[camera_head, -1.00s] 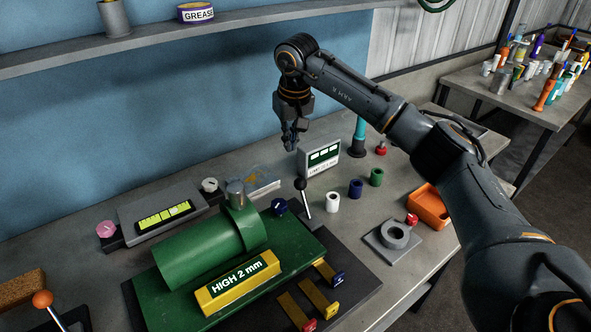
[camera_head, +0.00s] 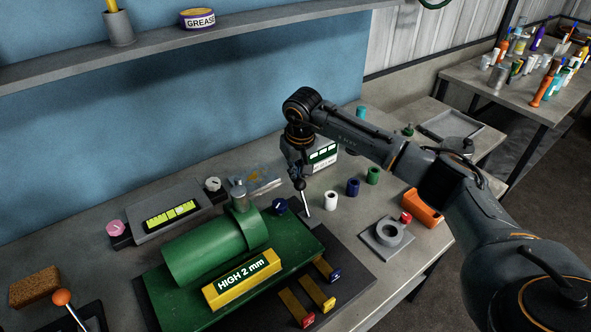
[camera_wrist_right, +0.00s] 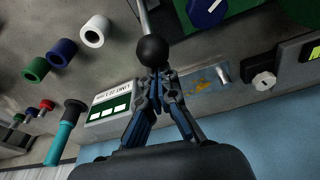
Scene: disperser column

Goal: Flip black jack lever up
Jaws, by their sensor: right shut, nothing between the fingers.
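The black jack lever (camera_head: 306,203) stands at the right end of the green machine (camera_head: 205,254), a light rod with a black ball knob on top. The knob (camera_wrist_right: 152,50) shows large in the right wrist view, with its rod running to the top edge. My right gripper (camera_head: 299,183) is shut and empty, pointing down at the knob. In the right wrist view its fingertips (camera_wrist_right: 155,76) are right at the knob; I cannot tell whether they touch it. My left gripper is not in view.
Beside the lever stand white (camera_head: 331,201), blue (camera_head: 352,187) and green (camera_head: 373,176) cylinders. A display box (camera_head: 323,157) is behind my gripper. An orange-knobbed lever (camera_head: 62,298) is at the front left. A grey ring block (camera_head: 387,237) and orange bin (camera_head: 423,209) lie right.

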